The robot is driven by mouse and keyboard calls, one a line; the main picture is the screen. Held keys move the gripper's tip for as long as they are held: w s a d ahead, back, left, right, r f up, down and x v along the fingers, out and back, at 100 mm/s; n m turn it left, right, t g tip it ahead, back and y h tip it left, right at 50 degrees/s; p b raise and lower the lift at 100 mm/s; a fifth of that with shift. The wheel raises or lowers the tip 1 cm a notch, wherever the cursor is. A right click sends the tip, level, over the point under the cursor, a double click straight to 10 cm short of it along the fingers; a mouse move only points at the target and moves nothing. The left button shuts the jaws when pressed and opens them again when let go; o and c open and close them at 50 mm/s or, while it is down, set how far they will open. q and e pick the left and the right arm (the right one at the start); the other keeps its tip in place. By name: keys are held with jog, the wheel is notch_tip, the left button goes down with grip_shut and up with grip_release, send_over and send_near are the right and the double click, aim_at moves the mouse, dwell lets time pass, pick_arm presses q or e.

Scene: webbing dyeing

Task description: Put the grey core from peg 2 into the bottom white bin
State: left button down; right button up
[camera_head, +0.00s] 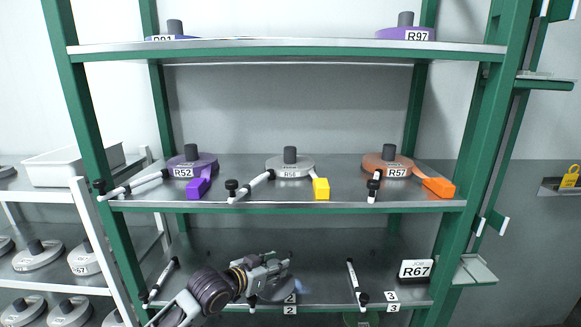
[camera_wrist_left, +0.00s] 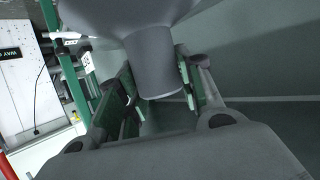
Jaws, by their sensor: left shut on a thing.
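My left gripper (camera_head: 277,266) reaches in from the bottom left over the lowest shelf (camera_head: 215,247) of the green rack, behind the "2" label (camera_head: 290,310). In the left wrist view its fingers (camera_wrist_left: 160,88) are shut on the grey core (camera_wrist_left: 155,62), a smooth cylinder with a wider disc at one end. In the head view the gripper and arm hide much of the core. A white bin (camera_head: 70,168) stands at the far left on a white rack. I cannot tell which bin is the bottom one. My right gripper is out of view.
The middle shelf (camera_head: 340,190) holds purple R52 (camera_head: 193,163), grey (camera_head: 290,165) and orange R57 (camera_head: 388,165) reels just above my gripper. Several grey reels (camera_head: 38,255) fill the left rack.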

pick_arm(q)
jog(key=w+a+r+n+t+y, duration=0.3)
jog(key=a+r+n+y, duration=0.5)
jog(key=a, duration=0.5)
jog(key=s+a+f, duration=0.2)
jog(key=s+f, duration=0.3)
jog(key=f, duration=0.3)
jog(key=s+a+f, duration=0.2)
jog(key=s+f, duration=0.3)
jog(key=f, duration=0.3)
jog(key=shift+s+f, duration=0.4)
